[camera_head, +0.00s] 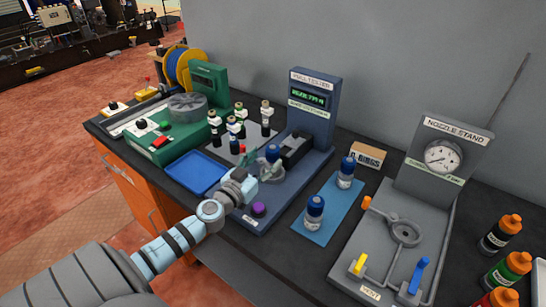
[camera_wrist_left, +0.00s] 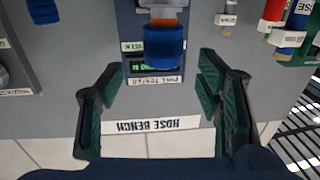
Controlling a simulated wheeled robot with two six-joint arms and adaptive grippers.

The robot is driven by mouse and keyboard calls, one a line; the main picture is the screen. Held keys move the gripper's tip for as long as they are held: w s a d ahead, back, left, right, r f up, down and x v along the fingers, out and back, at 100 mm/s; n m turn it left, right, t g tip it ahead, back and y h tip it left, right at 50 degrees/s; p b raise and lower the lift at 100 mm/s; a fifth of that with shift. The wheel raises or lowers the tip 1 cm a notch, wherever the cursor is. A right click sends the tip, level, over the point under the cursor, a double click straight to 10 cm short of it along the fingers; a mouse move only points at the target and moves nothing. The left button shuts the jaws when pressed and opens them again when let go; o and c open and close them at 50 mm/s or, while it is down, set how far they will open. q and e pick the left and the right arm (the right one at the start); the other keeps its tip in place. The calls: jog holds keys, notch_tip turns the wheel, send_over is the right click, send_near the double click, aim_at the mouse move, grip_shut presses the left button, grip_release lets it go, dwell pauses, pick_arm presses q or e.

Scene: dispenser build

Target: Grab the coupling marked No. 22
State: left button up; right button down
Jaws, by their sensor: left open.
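A coupling with a blue collar (camera_head: 272,151) sits at the blue-grey pull tester (camera_head: 311,120), right by my left gripper (camera_head: 262,166). In the left wrist view the blue collar (camera_wrist_left: 163,48) is ahead of and between the spread green fingers of my left gripper (camera_wrist_left: 160,72). The fingers are apart and hold nothing. Two more blue-collared couplings stand on the blue mat, one in front (camera_head: 314,210) and one behind (camera_head: 346,170). No number is readable on any coupling. My right gripper is not in view.
A blue tray (camera_head: 196,172) lies left of the tester. Several small fittings stand on a grey plate (camera_head: 262,133) behind it. The nozzle stand (camera_head: 448,160) and an O-rings box (camera_head: 369,154) are to the right. Capped bottles (camera_head: 500,235) line the right edge.

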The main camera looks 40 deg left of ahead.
aim_at(269, 154)
pick_arm(q)
jog(key=w, duration=0.4)
jog(key=w+a, duration=0.1)
jog(key=w, duration=0.1)
jog(key=shift+f, duration=0.15)
jog(key=shift+s, duration=0.1)
grip_shut()
